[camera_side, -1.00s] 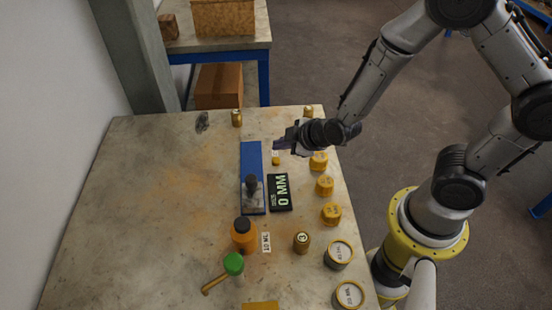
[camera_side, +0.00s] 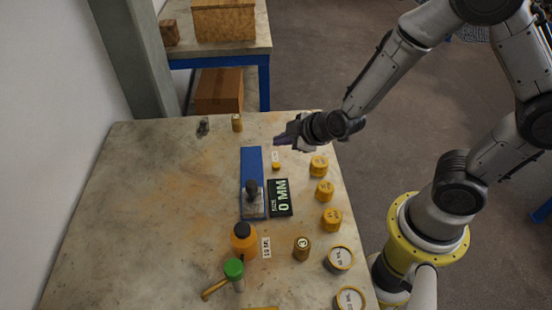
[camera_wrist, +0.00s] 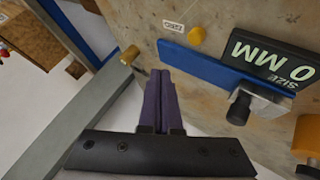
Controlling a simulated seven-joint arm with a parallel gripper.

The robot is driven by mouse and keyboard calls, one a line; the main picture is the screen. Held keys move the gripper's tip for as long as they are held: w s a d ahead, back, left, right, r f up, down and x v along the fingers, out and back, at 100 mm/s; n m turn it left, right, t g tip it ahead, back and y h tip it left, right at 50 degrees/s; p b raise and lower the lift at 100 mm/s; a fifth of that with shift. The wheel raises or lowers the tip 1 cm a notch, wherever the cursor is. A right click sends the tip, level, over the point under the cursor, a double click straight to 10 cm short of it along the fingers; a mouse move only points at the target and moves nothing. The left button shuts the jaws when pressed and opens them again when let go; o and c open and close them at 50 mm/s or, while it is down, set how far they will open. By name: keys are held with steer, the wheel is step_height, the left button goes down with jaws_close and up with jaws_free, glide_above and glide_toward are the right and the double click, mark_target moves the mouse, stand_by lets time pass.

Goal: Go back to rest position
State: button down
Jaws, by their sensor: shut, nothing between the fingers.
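My gripper (camera_side: 279,140) hangs above the far right part of the table in the side view, near the far end of the blue measuring rail (camera_side: 251,165). In the wrist view its two purple fingers (camera_wrist: 160,88) are together with nothing between them. The black display reading "SIZE 0 MM" (camera_side: 280,198) lies beside the rail and also shows in the wrist view (camera_wrist: 270,62). A small yellow knob-like piece (camera_side: 276,166) with a white label sits below my gripper; it shows in the wrist view (camera_wrist: 196,35).
Several yellow flanged pieces (camera_side: 319,166) line the right table edge. A brass cylinder (camera_side: 237,122) stands at the far edge. The table's left half is clear.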

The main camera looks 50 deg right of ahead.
step_height(320, 180, up, 20)
steer(key=s+d+m+t+y, duration=0.1)
steer(key=s+m+t, duration=0.1)
steer(key=t, duration=0.1)
steer(key=s+d+f+m+g, duration=0.2)
steer(key=s+m+g, duration=0.4)
steer(key=s, duration=1.3)
steer(key=shift+s+d+g, duration=0.15)
steer(key=shift+s+g, duration=0.15)
